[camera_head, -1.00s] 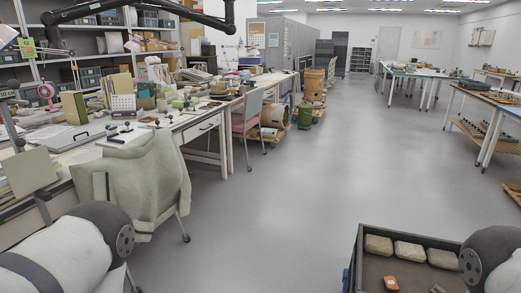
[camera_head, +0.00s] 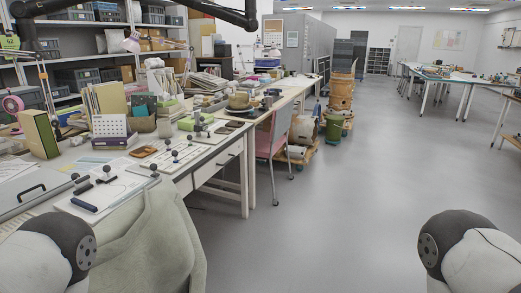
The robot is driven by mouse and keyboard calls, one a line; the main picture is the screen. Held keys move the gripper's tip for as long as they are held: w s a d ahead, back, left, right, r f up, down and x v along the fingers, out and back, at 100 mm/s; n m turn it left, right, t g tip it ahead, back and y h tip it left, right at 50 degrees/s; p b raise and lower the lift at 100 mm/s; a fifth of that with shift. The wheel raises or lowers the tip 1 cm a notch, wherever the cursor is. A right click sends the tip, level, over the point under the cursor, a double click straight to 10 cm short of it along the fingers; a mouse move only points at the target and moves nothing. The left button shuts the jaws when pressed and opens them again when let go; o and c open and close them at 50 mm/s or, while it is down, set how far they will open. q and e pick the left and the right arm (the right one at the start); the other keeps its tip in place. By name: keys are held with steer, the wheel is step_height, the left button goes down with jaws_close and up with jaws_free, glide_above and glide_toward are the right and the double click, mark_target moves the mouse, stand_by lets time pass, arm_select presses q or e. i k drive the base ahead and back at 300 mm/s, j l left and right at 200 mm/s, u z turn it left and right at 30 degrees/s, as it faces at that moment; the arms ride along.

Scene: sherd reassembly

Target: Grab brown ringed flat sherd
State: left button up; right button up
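I cannot make out a brown ringed flat sherd for certain. A small flat brown piece (camera_head: 143,152) lies on the long desk, beside a pale board with dark knobs (camera_head: 172,156); any rings on it are too small to tell. A brown rounded vessel-like thing (camera_head: 238,101) stands further back on the desk. Neither gripper is in view; only my two white and dark shoulder parts show at the bottom corners.
The long white desk (camera_head: 228,157) runs along the left, crowded with books, boxes and papers. A cloth-draped chair (camera_head: 150,245) stands against its near side. The grey floor (camera_head: 330,220) is clear at centre and right.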

mark_target(233, 125)
steer(key=i+l+z, duration=0.35)
steer(key=i, duration=0.75)
steer(key=i+j+z, duration=0.2)
steer(key=i+z, duration=0.2)
steer(key=i, duration=0.7)
